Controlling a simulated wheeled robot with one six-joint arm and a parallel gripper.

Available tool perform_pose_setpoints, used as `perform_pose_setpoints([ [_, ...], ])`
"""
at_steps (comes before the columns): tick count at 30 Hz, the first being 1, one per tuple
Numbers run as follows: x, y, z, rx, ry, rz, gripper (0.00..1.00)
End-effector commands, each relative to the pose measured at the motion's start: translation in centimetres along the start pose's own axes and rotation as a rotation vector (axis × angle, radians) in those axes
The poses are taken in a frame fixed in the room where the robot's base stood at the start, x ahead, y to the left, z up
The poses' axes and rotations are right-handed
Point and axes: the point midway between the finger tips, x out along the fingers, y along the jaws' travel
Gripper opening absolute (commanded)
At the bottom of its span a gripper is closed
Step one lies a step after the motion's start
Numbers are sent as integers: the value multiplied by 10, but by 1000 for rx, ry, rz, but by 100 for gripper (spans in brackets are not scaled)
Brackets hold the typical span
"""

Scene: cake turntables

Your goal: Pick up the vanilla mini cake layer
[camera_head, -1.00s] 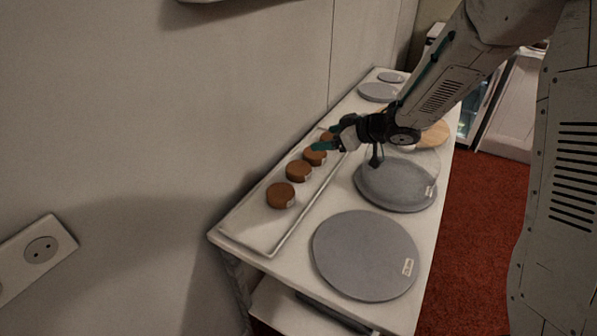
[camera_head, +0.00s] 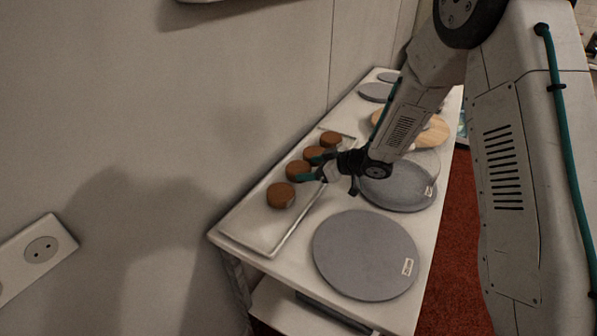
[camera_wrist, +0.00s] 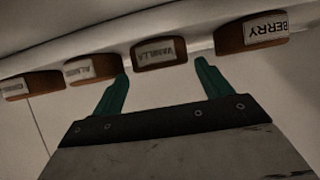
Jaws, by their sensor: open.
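The vanilla mini cake layer (camera_wrist: 160,53), a small brown round with a pale VANILLA label, shows in the wrist view just beyond my gripper (camera_wrist: 163,85), centred between its two teal fingers. The fingers are open and empty, and appear apart from the cake. In the head view, my gripper (camera_head: 311,169) hangs over the tray's right side, its fingers pointing left at the second cake from the near end (camera_head: 297,170). Labels are too small to read there.
Other brown cakes stand in the row, including the berry (camera_wrist: 235,38) and almond (camera_wrist: 93,68) ones in the wrist view. They stand on a white tray (camera_head: 262,246). Grey turntables (camera_head: 366,255) lie right of the tray. The wall runs along the left.

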Motion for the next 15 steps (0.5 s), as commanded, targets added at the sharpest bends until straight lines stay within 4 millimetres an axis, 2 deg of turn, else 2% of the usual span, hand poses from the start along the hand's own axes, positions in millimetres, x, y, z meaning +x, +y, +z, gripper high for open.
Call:
perform_pose_setpoints([
  [6, 33, -1, 0, -1, 0, -3, 78],
  [14, 38, 0, 0, -1, 0, 0, 78],
  [15, 38, 0, 0, -1, 0, 0, 67],
])
